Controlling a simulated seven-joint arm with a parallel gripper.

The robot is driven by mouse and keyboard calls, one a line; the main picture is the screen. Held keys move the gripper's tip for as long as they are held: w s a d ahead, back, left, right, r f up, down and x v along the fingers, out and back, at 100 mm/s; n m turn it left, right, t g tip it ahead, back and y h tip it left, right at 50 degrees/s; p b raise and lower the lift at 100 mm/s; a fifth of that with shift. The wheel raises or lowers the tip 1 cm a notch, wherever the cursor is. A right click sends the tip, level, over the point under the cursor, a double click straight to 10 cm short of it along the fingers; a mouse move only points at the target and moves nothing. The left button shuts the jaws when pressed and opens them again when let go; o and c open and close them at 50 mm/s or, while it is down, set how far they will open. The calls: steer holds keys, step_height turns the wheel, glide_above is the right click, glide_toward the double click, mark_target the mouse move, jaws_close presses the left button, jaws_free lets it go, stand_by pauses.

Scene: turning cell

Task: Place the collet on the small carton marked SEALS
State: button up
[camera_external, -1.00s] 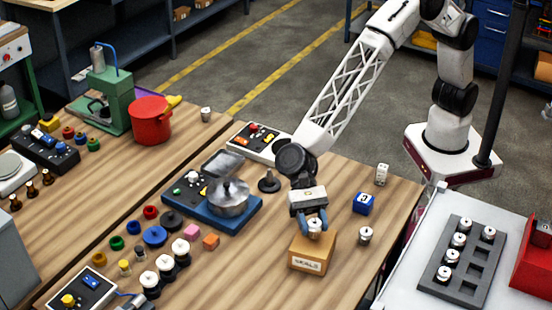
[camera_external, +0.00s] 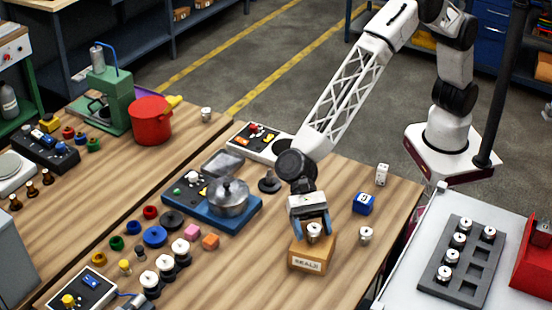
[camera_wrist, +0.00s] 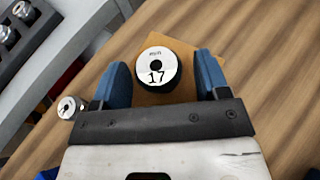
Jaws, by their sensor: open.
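The small carton marked SEALS (camera_external: 308,264) stands on the wooden table, below my gripper. A silver collet (camera_external: 314,232) sits upright on its top. In the wrist view, the collet (camera_wrist: 156,68) shows a white top face marked 17 and a dark side. Part of the carton's top (camera_wrist: 168,97) shows beneath it. My gripper (camera_external: 312,233) is open, with its blue fingers on either side of the collet. In the wrist view, gaps show between the collet and both fingers (camera_wrist: 162,80).
Another collet (camera_external: 366,235) stands on the table right of the carton. A blue block (camera_external: 363,203) and a white block (camera_external: 382,174) lie behind it. A grey tray (camera_external: 437,285) with several collets is at right. A blue-based device with a metal pot (camera_external: 229,198) stands left.

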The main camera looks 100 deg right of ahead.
steer(key=shift+r, duration=0.1)
steer(key=shift+r, duration=0.1)
steer(key=v, duration=1.2)
steer(key=shift+d, duration=0.1)
stand_by(0.8)
